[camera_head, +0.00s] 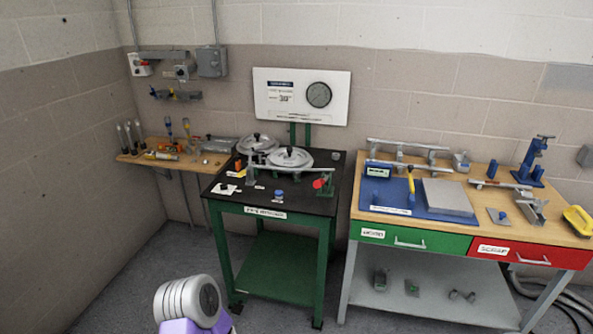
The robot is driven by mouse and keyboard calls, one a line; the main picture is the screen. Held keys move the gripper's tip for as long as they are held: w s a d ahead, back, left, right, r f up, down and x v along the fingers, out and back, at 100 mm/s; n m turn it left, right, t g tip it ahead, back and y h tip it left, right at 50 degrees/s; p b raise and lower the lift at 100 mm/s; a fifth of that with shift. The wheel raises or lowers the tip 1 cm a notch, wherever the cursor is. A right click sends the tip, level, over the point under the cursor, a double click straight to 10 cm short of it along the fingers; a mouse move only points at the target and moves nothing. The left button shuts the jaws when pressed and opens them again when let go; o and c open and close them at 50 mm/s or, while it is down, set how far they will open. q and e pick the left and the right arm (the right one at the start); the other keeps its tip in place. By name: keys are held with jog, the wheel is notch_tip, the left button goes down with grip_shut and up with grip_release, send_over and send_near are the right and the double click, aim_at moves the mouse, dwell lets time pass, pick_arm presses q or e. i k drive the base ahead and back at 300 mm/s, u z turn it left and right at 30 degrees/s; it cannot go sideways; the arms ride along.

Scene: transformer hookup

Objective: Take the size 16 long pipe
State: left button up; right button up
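Several pipe-like pieces are in view, but no size marking can be read, so I cannot tell which is size 16. A long grey pipe (408,144) lies level on supports along the back of the wooden workbench. A thin grey rod or pipe (500,184) lies on the same bench, right of the middle. Another grey pipe (285,172) spans two green supports on the green table, near a red fitting. Neither gripper is in view. Only a rounded white and purple part of my own arm shows at the bottom.
The green table (268,209) has a black top with round metal discs. The workbench (480,222) has a green drawer (390,238), a red drawer (530,255) and a lower shelf. A wooden wall shelf (150,163) holds tools at the left. The grey floor in front is clear.

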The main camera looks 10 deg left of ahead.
aim_at(284, 169)
jog(key=z, duration=0.05)
jog(key=k, duration=0.5)
jog(key=u, duration=1.15)
jog(key=i, duration=0.85)
jog(key=u, duration=0.45)
jog(key=i, duration=1.05)
jog(key=z, duration=0.45)
